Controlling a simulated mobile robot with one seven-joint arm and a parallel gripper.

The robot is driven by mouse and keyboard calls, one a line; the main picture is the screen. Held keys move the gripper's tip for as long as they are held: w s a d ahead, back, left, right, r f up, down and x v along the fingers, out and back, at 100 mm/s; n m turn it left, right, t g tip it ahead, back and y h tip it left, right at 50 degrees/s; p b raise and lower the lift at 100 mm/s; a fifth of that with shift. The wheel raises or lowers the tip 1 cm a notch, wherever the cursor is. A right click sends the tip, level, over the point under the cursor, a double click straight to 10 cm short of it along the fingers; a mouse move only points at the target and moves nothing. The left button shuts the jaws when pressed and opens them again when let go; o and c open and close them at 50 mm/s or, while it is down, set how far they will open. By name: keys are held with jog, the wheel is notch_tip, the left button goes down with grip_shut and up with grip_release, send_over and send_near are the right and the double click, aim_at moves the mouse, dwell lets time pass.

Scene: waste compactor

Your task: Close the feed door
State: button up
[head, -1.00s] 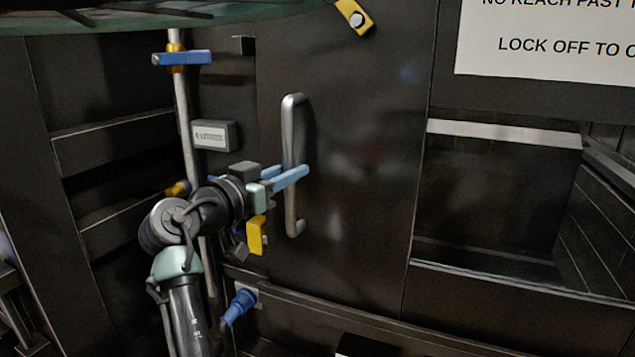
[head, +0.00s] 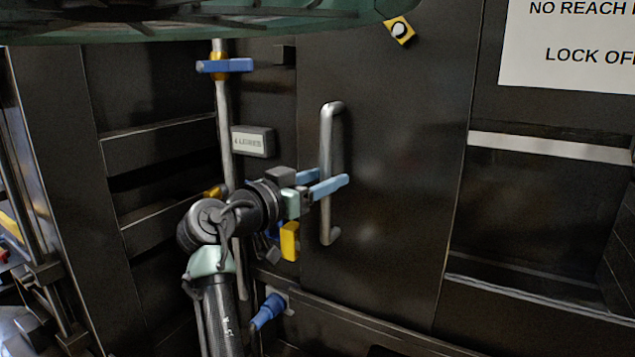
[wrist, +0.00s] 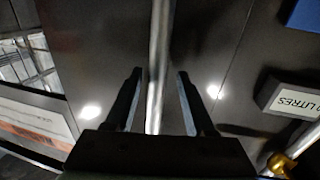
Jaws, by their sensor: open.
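The feed door is a dark flat panel (head: 400,200) with a vertical metal bar handle (head: 330,225). To the right of the door's edge is an open gap (head: 540,215) into a dark recess. My gripper (head: 331,182) is at the middle of the handle, with its light blue fingers on either side of the bar. In the wrist view, the handle bar (wrist: 160,50) runs between the two spread fingers (wrist: 159,75). Gaps show between bar and fingers, so the gripper is open around the handle, not clamped.
A vertical pipe (head: 225,120) with a blue valve lever (head: 226,66) and a small label box (head: 253,141) stand left of the door. A blue fitting (head: 267,312) sits low beside my arm. A white warning sign (head: 570,45) hangs above the gap. A green rim (head: 200,30) overhangs the top.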

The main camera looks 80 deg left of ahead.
jog(key=b+v, duration=0.4)
jog(key=v, duration=0.9)
jog(key=shift+a, duration=0.1)
jog(key=w+d+r+m+t+h, duration=0.1)
jog(key=w+d+r+t, duration=0.1)
jog(key=w+d, duration=0.5)
jog(key=w+d+r+m+t, duration=0.15)
jog(key=w+d, duration=0.25)
jog(key=w, duration=0.6)
jog(key=w+d+r+m+t+h, duration=0.1)
jog(key=w+d+r+t, duration=0.15)
jog(key=w+d, duration=0.45)
jog(key=w+d+r+m+t+h, duration=0.1)
jog(key=w+d+r+t+h, duration=0.15)
jog(key=d, duration=0.55)
jog(key=w+d+r+m+t+h, duration=0.1)
jog(key=w+d+r, duration=0.3)
jog(key=d, duration=0.4)
jog(key=s+d+r+m+t+h, duration=0.1)
jog(key=s+d+r+t+h, duration=0.1)
jog(key=d, duration=0.6)
jog(key=s+d+r+m+t+h, duration=0.1)
jog(key=d+h, duration=0.3)
jog(key=d, duration=0.4)
jog(key=shift+s+r+m+t, duration=0.35)
jog(key=shift+s+r+t, duration=0.15)
jog(key=shift+r+t, duration=0.15)
